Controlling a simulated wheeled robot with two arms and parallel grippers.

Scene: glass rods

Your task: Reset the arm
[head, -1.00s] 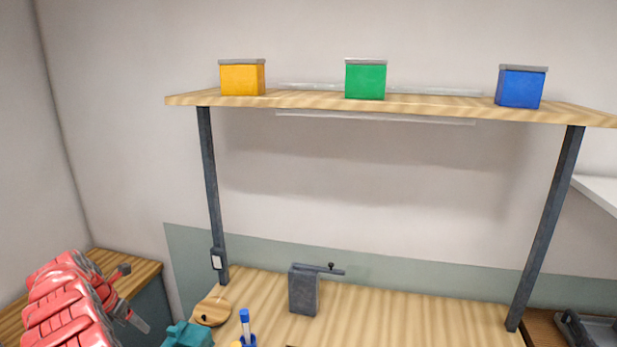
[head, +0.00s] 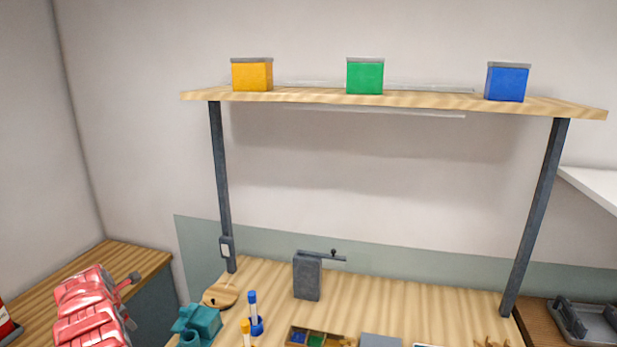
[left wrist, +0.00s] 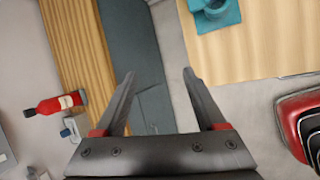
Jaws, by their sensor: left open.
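My left gripper (left wrist: 158,74) is open and empty in the left wrist view, its two dark fingers spread over the grey floor and a dark cabinet side. It is beside the wooden worktable, not touching anything visible. In the head view my red left arm shows at the lower left, and its fingers cannot be made out. My right gripper is in neither view. On the worktable (head: 400,305) stand a blue-capped tube (head: 253,302) in a blue holder, a yellow-capped piece (head: 246,333) and a teal fixture (head: 201,321), which also shows in the left wrist view (left wrist: 222,14).
A shelf (head: 430,99) above the table bears yellow (head: 252,75), green (head: 365,77) and blue (head: 507,83) boxes. A grey block (head: 307,277) stands on the table. A wooden side counter (head: 125,262) is at left; a red bottle (left wrist: 54,103) shows near it.

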